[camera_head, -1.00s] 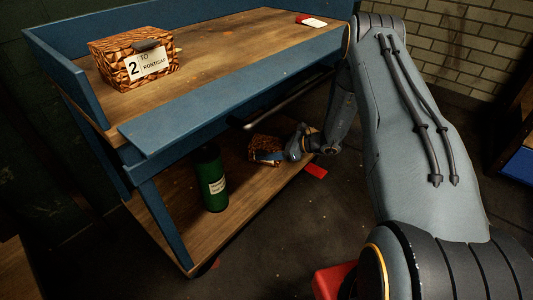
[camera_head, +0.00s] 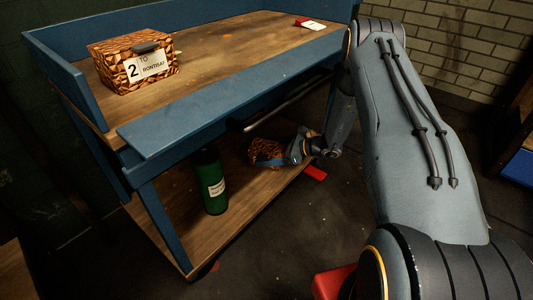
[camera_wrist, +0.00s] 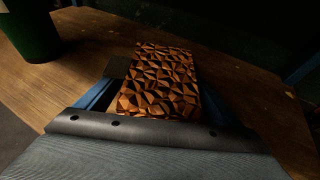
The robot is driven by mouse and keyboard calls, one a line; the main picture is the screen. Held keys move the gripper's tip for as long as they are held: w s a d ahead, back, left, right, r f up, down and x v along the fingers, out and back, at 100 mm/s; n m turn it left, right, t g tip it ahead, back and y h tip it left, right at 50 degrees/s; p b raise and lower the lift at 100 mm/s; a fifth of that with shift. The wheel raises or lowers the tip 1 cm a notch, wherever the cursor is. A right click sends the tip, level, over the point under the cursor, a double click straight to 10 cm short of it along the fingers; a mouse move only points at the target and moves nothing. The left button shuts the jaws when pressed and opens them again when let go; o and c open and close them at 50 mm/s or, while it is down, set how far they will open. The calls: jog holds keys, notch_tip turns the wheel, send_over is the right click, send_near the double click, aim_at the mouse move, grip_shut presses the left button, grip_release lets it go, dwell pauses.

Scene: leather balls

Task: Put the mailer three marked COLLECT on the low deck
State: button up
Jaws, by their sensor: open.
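A small box-shaped mailer (camera_head: 265,152) with an orange-brown and black faceted pattern is on the wooden low deck (camera_head: 245,200) of the blue bench. No marking on it is readable, so I cannot tell whether it says COLLECT. My gripper (camera_head: 274,160) is open at its near right side. In the wrist view the mailer (camera_wrist: 160,82) lies between the two blue fingers of my gripper (camera_wrist: 155,95), with a dark gap at its left. The near end of the mailer is hidden by my gripper body.
A dark green cylinder (camera_head: 213,185) with a white label stands on the low deck, left of the mailer. A similar patterned box (camera_head: 125,62) labelled 2 sits on the upper deck (camera_head: 210,55). The upper deck's blue edge (camera_head: 230,95) overhangs. A red item (camera_head: 315,172) lies near the deck's right edge.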

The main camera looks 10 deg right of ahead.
aim_at(282, 150)
jog(key=p+v, duration=0.4)
jog(key=v, duration=0.7)
jog(key=shift+s+d+r, duration=0.1)
jog(key=shift+s+d, duration=0.05)
jog(key=shift+d, duration=0.15)
